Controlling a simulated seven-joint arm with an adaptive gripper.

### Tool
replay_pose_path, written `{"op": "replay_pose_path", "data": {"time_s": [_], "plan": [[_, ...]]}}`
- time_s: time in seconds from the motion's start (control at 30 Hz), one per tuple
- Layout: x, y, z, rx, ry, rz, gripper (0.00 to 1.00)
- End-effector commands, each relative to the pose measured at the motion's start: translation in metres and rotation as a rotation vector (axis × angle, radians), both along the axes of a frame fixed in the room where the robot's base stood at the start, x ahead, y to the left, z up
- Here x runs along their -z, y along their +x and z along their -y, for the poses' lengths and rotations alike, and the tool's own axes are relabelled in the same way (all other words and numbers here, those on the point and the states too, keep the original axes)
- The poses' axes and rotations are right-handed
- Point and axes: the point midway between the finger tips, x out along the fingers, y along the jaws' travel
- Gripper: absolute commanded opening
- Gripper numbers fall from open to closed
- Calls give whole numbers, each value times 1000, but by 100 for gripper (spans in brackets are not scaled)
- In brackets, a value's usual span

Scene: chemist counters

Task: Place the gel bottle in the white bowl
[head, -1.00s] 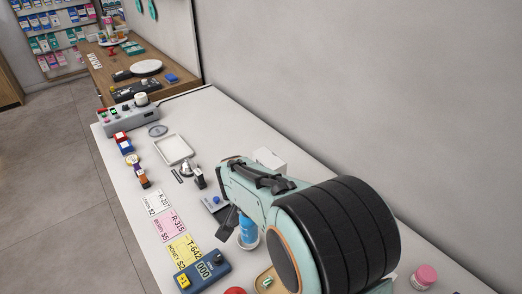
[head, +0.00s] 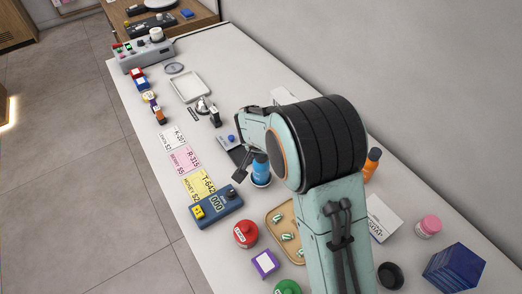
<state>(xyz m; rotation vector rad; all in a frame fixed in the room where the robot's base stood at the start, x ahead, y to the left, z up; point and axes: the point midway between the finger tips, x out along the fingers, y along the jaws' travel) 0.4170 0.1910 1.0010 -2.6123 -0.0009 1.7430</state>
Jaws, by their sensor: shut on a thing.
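A blue bottle (head: 260,166), which looks like the gel bottle, stands about upright beneath the end of my arm. My gripper (head: 241,175) is at its left side, shut on it; the arm hides much of the grip. A small white rim (head: 261,184) shows around the bottle's base. It may be the white bowl, but I cannot tell whether the bottle rests inside it or is held just above it.
A blue device (head: 218,207) and price cards (head: 198,184) lie to the left. A wooden tray (head: 272,217), a red jar (head: 246,234) and a purple box (head: 265,264) are in front. An orange bottle (head: 373,158) stands behind my arm. Free counter lies toward the back.

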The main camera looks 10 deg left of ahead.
Motion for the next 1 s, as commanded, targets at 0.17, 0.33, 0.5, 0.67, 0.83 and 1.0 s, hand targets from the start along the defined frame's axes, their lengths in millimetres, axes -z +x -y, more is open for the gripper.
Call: {"op": "replay_pose_path", "data": {"time_s": [0.17, 0.33, 0.5, 0.67, 0.83, 1.0], "plan": [[2, 0, 0, 0, 0, 1, 59], [2, 0, 0, 0, 0, 1, 59], [0, 0, 0, 0, 1, 1, 59], [-21, -4, -1, -1, 3, 4, 59], [-59, -20, -1, -2, 5, 6, 59], [-93, -34, 0, 0, 3, 6, 59]]}}
